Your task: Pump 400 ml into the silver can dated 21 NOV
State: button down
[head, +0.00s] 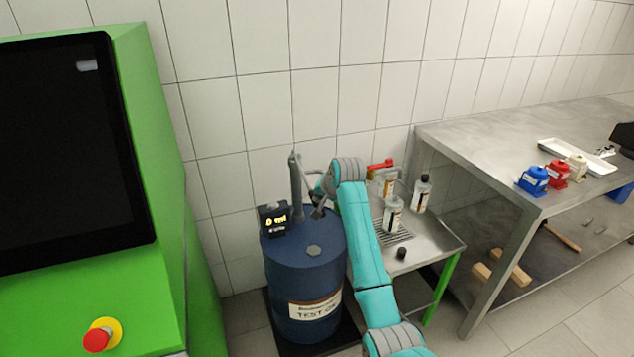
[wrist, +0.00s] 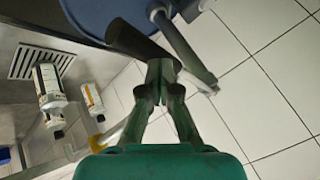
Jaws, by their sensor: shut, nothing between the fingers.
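The blue drum labelled TEST OIL (head: 305,275) stands on a dark base, with a display (head: 274,219) that seems to read 0 ml. A grey pump with a lever (head: 295,182) rises from its top. My gripper (head: 318,208) is shut and empty beside the pump; in the wrist view its fingers (wrist: 160,75) are together near the grey lever (wrist: 182,50). A silver can with a label (head: 393,216) stands near the drain grate, a second one (head: 421,196) with a black cap is to its right, and another (head: 388,186) is behind. Their dates are too small to read.
The cans stand on a steel side table (head: 440,243) with a loose black cap (head: 401,252). A red part (head: 380,165) is above the rear can. A steel bench (head: 500,150) holds small coloured canisters at right. A green console (head: 180,200) is at left.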

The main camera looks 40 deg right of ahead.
jog(key=shift+s+f, duration=0.1)
jog(key=shift+f, duration=0.45)
dwell(0.6)
dwell(0.4)
notch_tip(320, 180, up, 10)
jog(key=w, duration=0.1)
dwell(1.6)
jog(key=shift+d+r, duration=0.15)
jog(key=shift+r, duration=0.1)
jog(key=r, duration=0.4)
jog(key=shift+w+r, duration=0.3)
jog(key=shift+r, duration=0.1)
dwell(0.8)
